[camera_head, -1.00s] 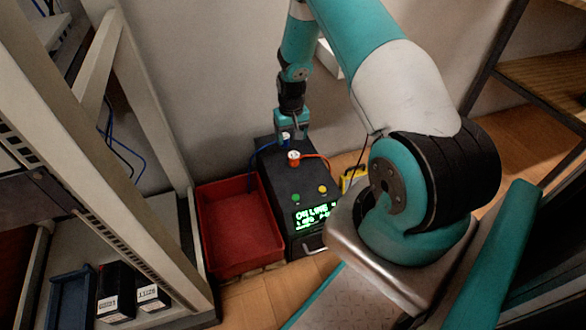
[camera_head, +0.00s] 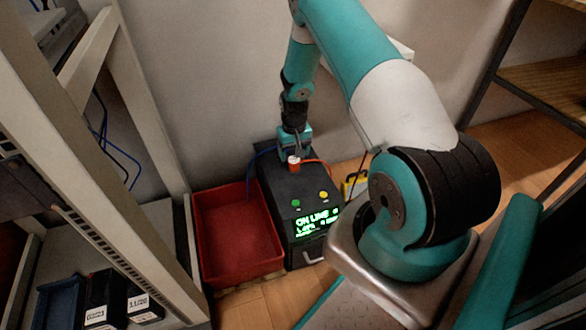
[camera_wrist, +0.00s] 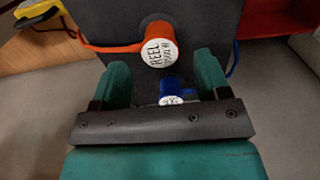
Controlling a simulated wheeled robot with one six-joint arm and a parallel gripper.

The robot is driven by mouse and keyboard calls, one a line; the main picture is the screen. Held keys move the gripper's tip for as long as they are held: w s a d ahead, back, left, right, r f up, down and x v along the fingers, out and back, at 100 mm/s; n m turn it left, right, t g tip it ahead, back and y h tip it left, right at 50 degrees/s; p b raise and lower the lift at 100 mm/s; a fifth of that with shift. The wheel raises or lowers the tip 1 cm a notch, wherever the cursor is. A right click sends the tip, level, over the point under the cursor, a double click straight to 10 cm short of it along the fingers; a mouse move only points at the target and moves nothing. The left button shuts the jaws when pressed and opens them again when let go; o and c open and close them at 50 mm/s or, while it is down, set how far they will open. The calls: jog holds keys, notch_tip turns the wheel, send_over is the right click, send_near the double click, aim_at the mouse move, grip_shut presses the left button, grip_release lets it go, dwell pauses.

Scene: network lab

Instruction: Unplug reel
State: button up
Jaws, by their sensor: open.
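The reel plug is an orange plug (camera_wrist: 157,45) with a white cap lettered "REEL". It stands in the top of a black unit (camera_head: 279,199), with an orange cable leading off its side. In the head view the orange plug (camera_head: 293,162) shows just in front of my gripper (camera_head: 296,157). In the wrist view my gripper (camera_wrist: 157,88) is open, its teal fingers apart. The orange plug lies just beyond the fingertips, roughly centred between them. A blue plug (camera_wrist: 171,92) with a white cap shows between the fingers, nearer the palm. I cannot tell whether anything touches.
A red tray (camera_head: 233,231) stands left of the unit. The unit has a green button, a yellow button and a lit display (camera_head: 316,221) reading "ON LINE". A yellow object (camera_head: 353,186) lies to the right. A rack post (camera_head: 135,100) stands at left, a wall behind.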

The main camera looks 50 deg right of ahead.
aim_at(294, 159)
notch_tip(294, 159, down, 5)
jog(key=shift+b, duration=1.05)
jog(key=shift+p, duration=0.35)
jog(key=shift+c, duration=0.2)
jog(key=c, duration=1.2)
jog(key=shift+o, duration=0.2)
jog(key=shift+r, duration=0.2)
jog(key=shift+r+p, duration=2.65)
jog(key=shift+r, duration=0.2)
